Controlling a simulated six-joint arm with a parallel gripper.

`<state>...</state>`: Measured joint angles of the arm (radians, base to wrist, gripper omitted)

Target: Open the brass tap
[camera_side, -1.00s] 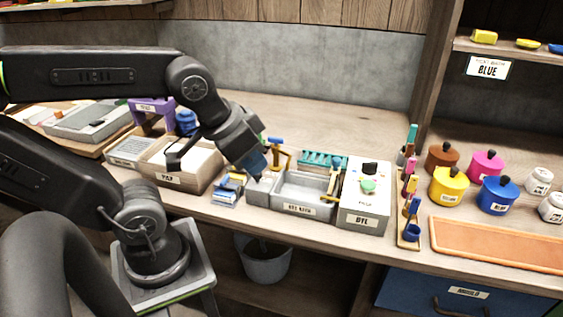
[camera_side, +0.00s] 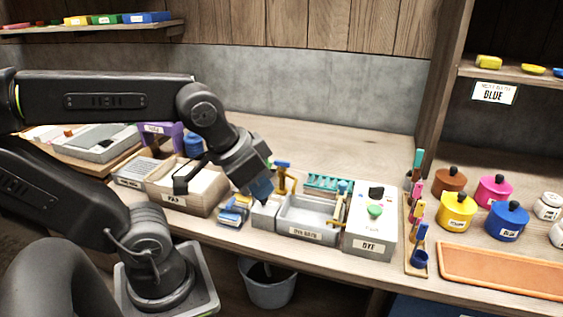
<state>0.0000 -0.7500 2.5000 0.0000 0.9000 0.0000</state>
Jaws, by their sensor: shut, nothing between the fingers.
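The brass tap (camera_side: 283,180) with a blue handle on top stands behind the small grey basin (camera_side: 265,216), at the left of the dye bath tray (camera_side: 306,233). My gripper (camera_side: 262,196) points down just left of the tap, above the small basin, with its fingers shut and empty. In this view its tip is close to the tap; I cannot tell whether they touch. A second brass piece with a blue top (camera_side: 342,190) stands at the right side of the dye bath.
A pulp box (camera_side: 188,203) and blue-and-yellow pieces (camera_side: 235,210) lie left of the basin. The dye box (camera_side: 369,244) is to the right, with a teal rack (camera_side: 327,183) behind the bath. Colored pots (camera_side: 456,211) stand farther right. The back of the bench is mostly clear.

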